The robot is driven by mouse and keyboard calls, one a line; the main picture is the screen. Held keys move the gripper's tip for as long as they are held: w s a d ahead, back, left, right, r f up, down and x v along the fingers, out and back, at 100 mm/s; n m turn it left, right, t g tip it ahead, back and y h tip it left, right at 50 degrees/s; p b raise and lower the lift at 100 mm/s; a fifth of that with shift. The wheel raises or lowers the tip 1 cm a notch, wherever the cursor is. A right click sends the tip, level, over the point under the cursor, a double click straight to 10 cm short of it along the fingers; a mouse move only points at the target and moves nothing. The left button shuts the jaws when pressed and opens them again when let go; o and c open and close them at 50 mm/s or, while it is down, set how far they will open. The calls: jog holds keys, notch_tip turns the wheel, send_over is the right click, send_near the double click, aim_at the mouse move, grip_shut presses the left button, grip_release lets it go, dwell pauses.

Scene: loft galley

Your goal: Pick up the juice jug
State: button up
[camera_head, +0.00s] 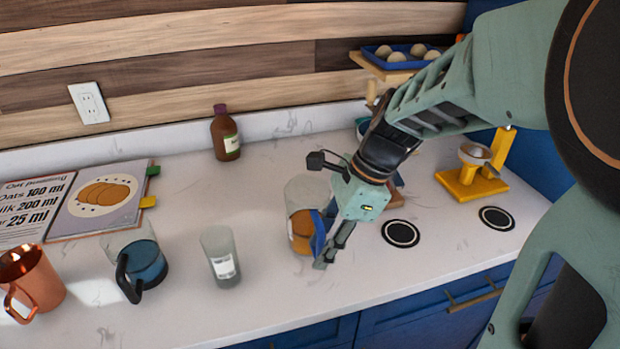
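A clear jug with orange juice (299,228) stands upright on the white counter, near the middle of the view. A blue handle is on its right side. My gripper (327,250) reaches down from the upper right and is at the handle side of the jug. A dark finger shows just right of the blue handle and overlaps it in the picture. The other finger is not clearly visible, so I cannot tell whether the fingers are closed on the handle.
Left of the jug stand a frosted glass (221,258), a blue-filled jug (148,260) with a black handle, and a copper mug (33,280). A brown bottle (225,135) stands behind. A yellow stand (470,187) and black discs (401,233) are at right.

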grip_shut()
jog(key=shift+r, duration=0.2)
dwell(0.5)
